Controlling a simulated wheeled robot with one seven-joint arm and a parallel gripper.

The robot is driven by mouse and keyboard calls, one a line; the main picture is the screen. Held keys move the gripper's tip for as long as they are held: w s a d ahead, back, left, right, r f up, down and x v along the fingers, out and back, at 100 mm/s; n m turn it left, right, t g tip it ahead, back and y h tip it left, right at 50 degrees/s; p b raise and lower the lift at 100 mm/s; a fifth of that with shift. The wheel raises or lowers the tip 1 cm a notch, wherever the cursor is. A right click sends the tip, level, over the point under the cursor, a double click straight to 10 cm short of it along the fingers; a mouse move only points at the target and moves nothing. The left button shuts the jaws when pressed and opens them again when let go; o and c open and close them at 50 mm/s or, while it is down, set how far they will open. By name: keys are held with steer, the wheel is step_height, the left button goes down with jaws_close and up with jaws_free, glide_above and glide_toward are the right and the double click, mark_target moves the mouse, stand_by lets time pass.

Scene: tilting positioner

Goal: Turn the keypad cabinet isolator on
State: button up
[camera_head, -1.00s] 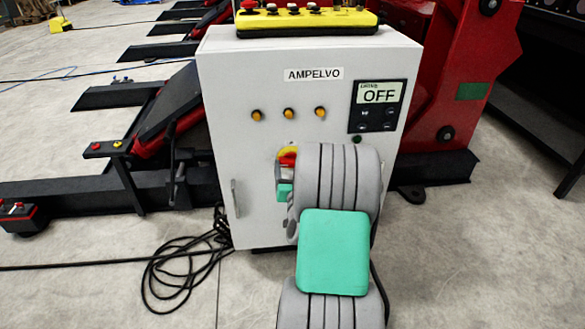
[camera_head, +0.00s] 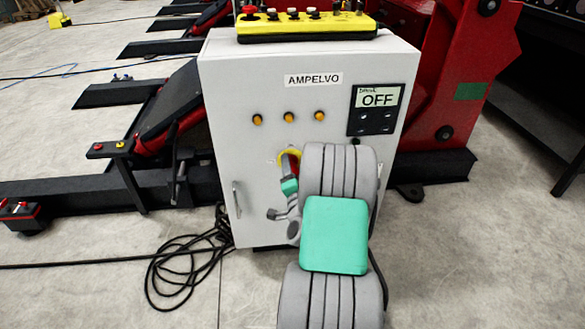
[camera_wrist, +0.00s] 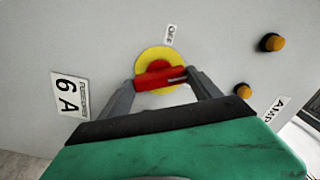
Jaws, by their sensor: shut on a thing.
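The keypad cabinet (camera_head: 265,90) is a light grey box marked AMPELVO, with a display (camera_head: 378,97) reading OFF. Its isolator has a yellow round plate (camera_head: 283,158) and a red handle (camera_head: 293,166), partly hidden by my gripper in the head view. In the wrist view the red handle (camera_wrist: 160,77) lies across the yellow plate (camera_wrist: 155,57). An OFF label (camera_wrist: 169,35) sits beside the plate, and the handle's length does not point at it. My gripper (camera_wrist: 163,80) has one finger at each end of the handle and is shut on it.
Three orange lamps (camera_head: 289,117) sit above the isolator. A yellow button box (camera_head: 306,24) rests on the cabinet top. A 6 A plate (camera_wrist: 70,96) is beside the isolator. Black cable (camera_head: 180,265) lies coiled on the floor left of the cabinet. Red machinery (camera_head: 465,70) stands behind.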

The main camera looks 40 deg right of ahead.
steer(key=m+p, duration=0.2)
steer(key=m, duration=0.3)
steer(key=shift+m, duration=0.3)
stand_by(0.4)
steer(key=o, duration=1.4)
steer(key=b+v, duration=0.2)
steer(key=v, duration=0.5)
steer(key=shift+s+a+b, duration=0.3)
steer(key=shift+b, duration=0.05)
